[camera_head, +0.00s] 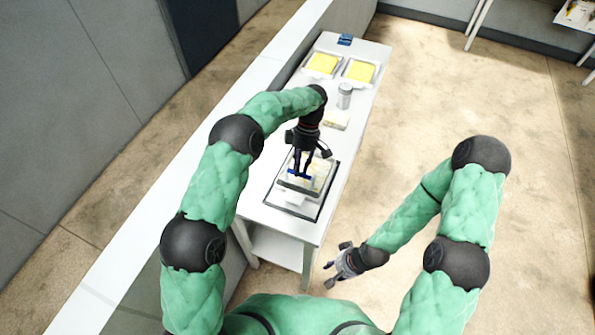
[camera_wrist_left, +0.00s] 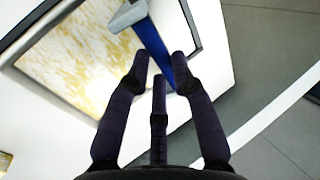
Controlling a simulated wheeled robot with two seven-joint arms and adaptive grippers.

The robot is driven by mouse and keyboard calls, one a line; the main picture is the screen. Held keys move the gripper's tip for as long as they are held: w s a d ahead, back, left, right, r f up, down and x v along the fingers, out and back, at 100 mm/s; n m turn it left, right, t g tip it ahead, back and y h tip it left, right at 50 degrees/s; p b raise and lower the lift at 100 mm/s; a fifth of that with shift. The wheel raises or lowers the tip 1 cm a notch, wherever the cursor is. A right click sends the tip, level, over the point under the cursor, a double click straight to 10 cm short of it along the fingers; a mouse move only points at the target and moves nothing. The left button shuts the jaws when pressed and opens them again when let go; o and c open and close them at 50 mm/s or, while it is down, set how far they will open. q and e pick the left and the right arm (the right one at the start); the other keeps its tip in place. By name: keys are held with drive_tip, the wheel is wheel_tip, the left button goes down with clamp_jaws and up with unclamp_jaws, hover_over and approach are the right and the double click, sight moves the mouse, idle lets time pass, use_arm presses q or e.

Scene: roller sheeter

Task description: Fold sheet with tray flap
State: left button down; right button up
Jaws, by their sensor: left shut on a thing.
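The tray (camera_head: 288,208) lies at the near end of the white table, with a dark rim. A mottled yellow-white sheet (camera_wrist_left: 85,60) lies inside the frame in the left wrist view. My left gripper (camera_head: 301,166) is over the tray, pointing down, and shut on a blue bar (camera_head: 306,175). The bar also shows in the left wrist view (camera_wrist_left: 150,38), crossing at the fingertips, with a pale grey end piece. I cannot tell which part of the tray flap the bar belongs to. My right gripper (camera_head: 339,264) is open and empty, low beside the table's near right corner.
Two trays with yellow contents (camera_head: 322,63) (camera_head: 360,71) stand at the table's far end, with a small blue item (camera_head: 345,39) behind. A grey cylinder (camera_head: 345,95) and a pale block (camera_head: 336,121) stand between. A low wall (camera_head: 225,128) runs along the left.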

use_arm(q)
drive_tip(key=shift+w+d, duration=0.15)
drive_tip(key=shift+w, duration=0.25)
drive_tip(key=c, duration=1.4)
unclamp_jaws()
drive_tip(key=shift+f, duration=0.1)
drive_tip(key=shift+o, duration=0.4)
drive_tip(key=shift+w+d+f, duration=0.1)
drive_tip(key=shift+w, duration=0.2)
drive_tip(key=shift+s+r, duration=0.1)
drive_tip(key=shift+r, duration=0.1)
